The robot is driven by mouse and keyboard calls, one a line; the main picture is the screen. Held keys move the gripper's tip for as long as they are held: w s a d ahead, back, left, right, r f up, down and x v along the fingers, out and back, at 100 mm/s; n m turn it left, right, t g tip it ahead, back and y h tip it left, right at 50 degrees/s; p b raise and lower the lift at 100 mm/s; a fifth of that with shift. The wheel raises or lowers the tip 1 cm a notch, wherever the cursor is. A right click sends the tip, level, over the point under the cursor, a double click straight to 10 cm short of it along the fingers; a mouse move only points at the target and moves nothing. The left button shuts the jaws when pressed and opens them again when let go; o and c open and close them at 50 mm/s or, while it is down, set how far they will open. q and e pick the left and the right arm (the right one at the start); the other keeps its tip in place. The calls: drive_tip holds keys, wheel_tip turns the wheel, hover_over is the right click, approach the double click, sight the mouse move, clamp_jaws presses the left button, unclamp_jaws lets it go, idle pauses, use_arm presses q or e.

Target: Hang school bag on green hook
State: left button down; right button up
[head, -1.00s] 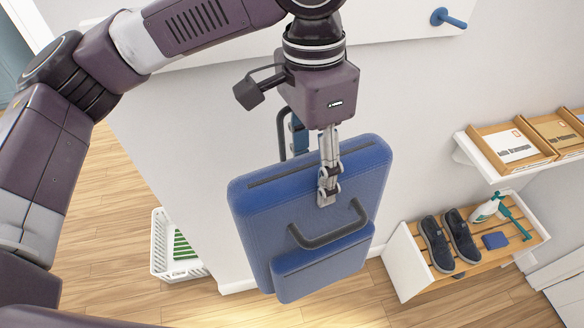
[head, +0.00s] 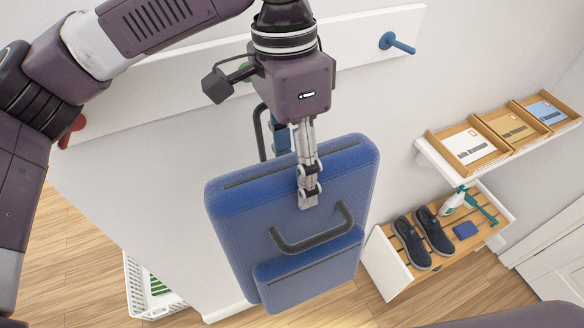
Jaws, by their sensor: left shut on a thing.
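The blue school bag (head: 300,215) hangs upright in the middle of the head view, with a dark front handle, a front pocket and a dark loop behind its top edge. A small part of the green hook (head: 246,70) shows on the white rail (head: 150,92), mostly hidden behind my left gripper. The bag is apart from the hook. My right gripper is out of view.
A blue hook (head: 397,43) is on the rail's right part, and a red hook (head: 72,130) on its left. At right are a shelf with trays (head: 470,150) and a shoe rack (head: 400,272). A white basket (head: 148,300) stands on the floor, lower left.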

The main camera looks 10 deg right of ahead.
sight(280, 150)
use_arm(q)
drive_tip(key=shift+a+r, duration=0.15)
drive_tip(key=shift+a, duration=0.05)
drive_tip(key=shift+w, duration=0.2)
drive_tip(key=shift+w+a, duration=0.15)
drive_tip(key=shift+w, duration=0.15)
drive_tip(key=shift+w+a, duration=0.1)
drive_tip(key=shift+w, duration=0.45)
drive_tip(key=shift+w+a, duration=0.1)
drive_tip(key=shift+w, duration=0.3)
drive_tip(key=shift+w+a+f, duration=0.2)
drive_tip(key=shift+w+a, duration=0.1)
drive_tip(key=shift+w, duration=0.4)
drive_tip(key=shift+w+r, duration=0.1)
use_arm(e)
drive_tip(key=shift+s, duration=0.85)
